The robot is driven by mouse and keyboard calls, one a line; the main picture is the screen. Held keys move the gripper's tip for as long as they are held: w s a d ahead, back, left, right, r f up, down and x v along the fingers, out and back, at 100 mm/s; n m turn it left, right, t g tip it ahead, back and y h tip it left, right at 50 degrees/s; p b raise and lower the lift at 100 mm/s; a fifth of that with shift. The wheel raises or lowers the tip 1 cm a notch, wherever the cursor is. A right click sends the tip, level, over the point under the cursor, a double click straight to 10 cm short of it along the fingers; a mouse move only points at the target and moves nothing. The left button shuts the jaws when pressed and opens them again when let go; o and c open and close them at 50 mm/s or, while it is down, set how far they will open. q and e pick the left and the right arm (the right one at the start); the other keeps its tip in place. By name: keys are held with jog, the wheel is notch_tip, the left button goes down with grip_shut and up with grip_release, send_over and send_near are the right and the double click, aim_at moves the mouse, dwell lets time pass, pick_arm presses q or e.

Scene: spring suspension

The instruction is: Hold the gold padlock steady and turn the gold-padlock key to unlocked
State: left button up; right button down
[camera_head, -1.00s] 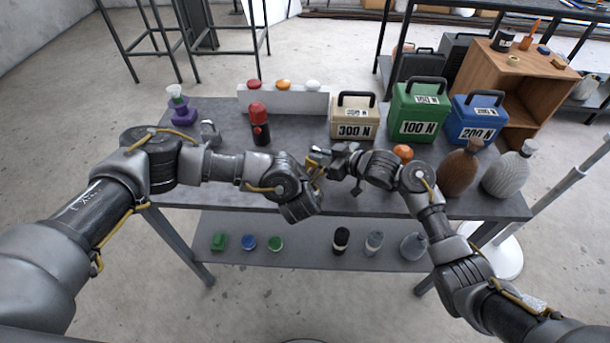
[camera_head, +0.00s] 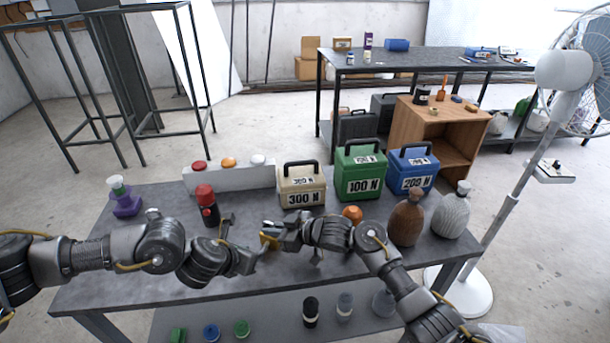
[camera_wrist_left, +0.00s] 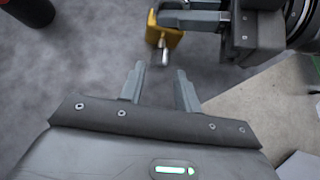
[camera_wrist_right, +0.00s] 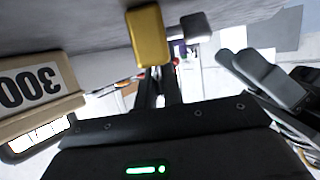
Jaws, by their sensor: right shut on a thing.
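The gold padlock (camera_head: 268,241) is held in my right gripper (camera_head: 274,236) above the grey table, left of its middle. In the left wrist view the padlock (camera_wrist_left: 169,33) is a yellow block gripped from the right. A thin silver piece (camera_wrist_left: 163,52), which looks like the key, sticks out of it towards my left gripper (camera_wrist_left: 160,70). That gripper is open and empty, its fingertips just short of the silver piece.
A red-and-black bottle (camera_head: 206,206) stands left of the padlock. The 300 N box (camera_head: 302,187), green 100 N box (camera_head: 360,171) and blue 200 N box (camera_head: 412,170) stand behind. An orange ball (camera_head: 352,214) and brown bottle (camera_head: 407,219) are to the right.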

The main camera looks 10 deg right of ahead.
pick_arm(q)
jog(key=v, duration=0.7)
jog(key=w+d+r+n+t+h, duration=0.1)
jog(key=d+r+n+h, duration=0.3)
jog(key=d+r+n, duration=0.4)
jog(key=w+d+r+n+t+h, duration=0.1)
jog(key=d+r+n+t+h, duration=0.2)
jog(key=d+r+n+h, duration=0.2)
jog(key=d+r+n, duration=0.3)
jog(key=r+n, duration=0.3)
jog(key=n, duration=0.1)
jog(key=shift+w+d+t, duration=0.3)
